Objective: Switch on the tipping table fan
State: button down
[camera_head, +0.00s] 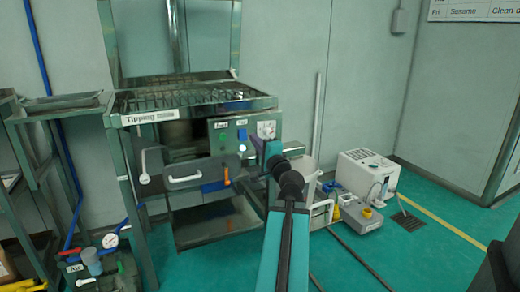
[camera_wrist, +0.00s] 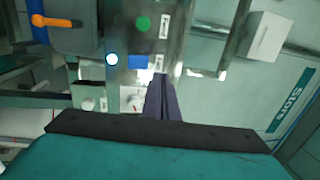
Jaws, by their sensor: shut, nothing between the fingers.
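The tipping table (camera_head: 150,117) is a metal stand with a mesh top and a "Tipping" label. Its front control panel (camera_head: 231,142) carries a green button (camera_head: 222,137), a blue switch (camera_head: 242,134), a round white light or button (camera_head: 243,148) and a pale dial (camera_head: 266,129). The wrist view shows the green button (camera_wrist: 143,22), blue switch (camera_wrist: 138,62) and white round (camera_wrist: 111,59) from close by. Small labels sit by the controls; in the wrist view they are too small to read. My gripper (camera_head: 268,148) is shut and empty, right of the panel; its fingers (camera_wrist: 163,80) point toward the panel's edge.
Below the panel is a grey tray-like part (camera_head: 185,175) with an orange handle (camera_head: 227,177). A white machine (camera_head: 368,172) stands on the floor to the right. Hoses and an air unit (camera_head: 95,268) lie at lower left.

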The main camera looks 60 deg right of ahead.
jog(key=shift+s+a+f+b, duration=0.1)
jog(key=shift+s+a+b, duration=0.35)
jog(key=shift+b, duration=1.95)
jog(key=shift+s+a+r+b, duration=0.2)
jog(key=shift+s+a+b, duration=0.1)
jog(key=shift+s+b, duration=0.25)
jog(key=shift+s+a+r+b, duration=0.25)
jog(key=shift+s+b, duration=0.15)
jog(key=shift+s, duration=0.15)
